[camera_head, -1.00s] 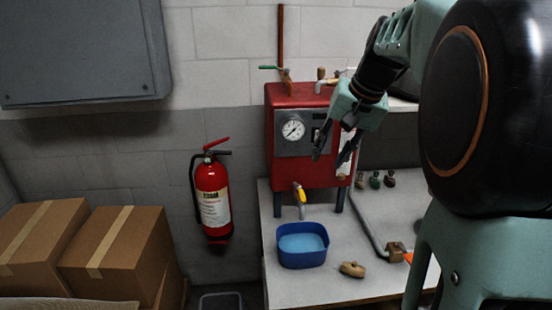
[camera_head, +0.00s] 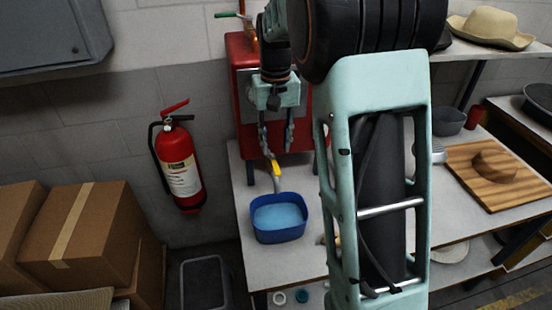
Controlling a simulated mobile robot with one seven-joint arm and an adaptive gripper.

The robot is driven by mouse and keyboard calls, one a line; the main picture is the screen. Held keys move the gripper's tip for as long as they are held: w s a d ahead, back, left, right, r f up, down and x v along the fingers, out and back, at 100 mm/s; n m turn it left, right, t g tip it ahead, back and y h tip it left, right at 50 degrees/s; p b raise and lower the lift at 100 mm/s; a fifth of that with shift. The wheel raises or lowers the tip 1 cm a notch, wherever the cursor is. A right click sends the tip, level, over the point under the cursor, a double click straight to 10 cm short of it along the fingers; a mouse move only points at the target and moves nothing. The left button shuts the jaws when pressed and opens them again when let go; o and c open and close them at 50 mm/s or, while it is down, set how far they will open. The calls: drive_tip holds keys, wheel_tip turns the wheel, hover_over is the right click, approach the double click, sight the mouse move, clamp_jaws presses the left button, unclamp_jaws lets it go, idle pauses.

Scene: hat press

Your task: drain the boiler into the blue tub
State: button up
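The red boiler (camera_head: 240,52) stands on legs at the back left of the grey bench, its front largely hidden behind my arm. Its drain tap has a yellow lever (camera_head: 276,170) low at the front, over the back rim of the blue tub. The blue tub (camera_head: 280,237) sits upright on the bench below the tap. Its inside shows a flat pale blue surface; I cannot tell whether it is water. My gripper (camera_head: 277,149) points down in front of the boiler, just above the yellow lever. Its two fingers are apart, with nothing seen held. Contact with the lever cannot be made out.
A green-handled valve (camera_head: 227,15) is on top of the boiler. A wooden board (camera_head: 500,175) lies at right, below a hat (camera_head: 492,27) on a shelf. My arm hides the bench's middle.

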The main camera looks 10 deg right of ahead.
sight(276, 167)
wheel_tip(276, 167, down, 6)
drive_tip(key=shift+f, duration=0.2)
drive_tip(key=shift+w, duration=0.1)
clamp_jaws()
idle(0.3)
